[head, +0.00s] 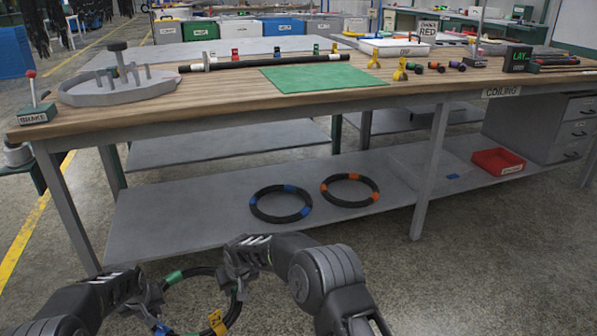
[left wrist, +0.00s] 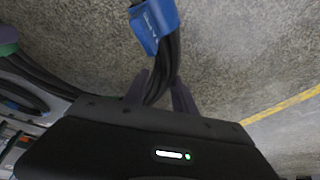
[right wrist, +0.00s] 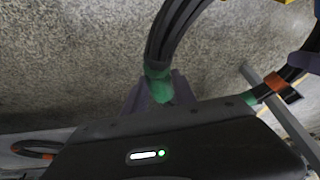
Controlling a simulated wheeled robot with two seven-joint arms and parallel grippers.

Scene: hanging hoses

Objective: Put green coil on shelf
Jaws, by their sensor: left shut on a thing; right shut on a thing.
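A coil of black hose (head: 190,271) with a green band, a blue band and a yellow tag hangs between my grippers, in front of the bench and below its lower shelf (head: 165,215) in the head view. My left gripper (head: 152,297) is shut on the hose at its left side; the left wrist view shows the hose (left wrist: 168,62) between the fingers near a blue band. My right gripper (head: 238,278) is shut on the hose at its right side; the right wrist view shows a green band (right wrist: 158,82) at the fingers. Part of the coil is hidden by my arms.
A coil with blue bands (head: 281,216) and one with orange bands (head: 350,202) lie side by side on the shelf. A red bin (head: 497,162) sits farther right. The shelf's left part is clear. The wooden benchtop (head: 230,95) and a bench leg (head: 432,170) bound the space.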

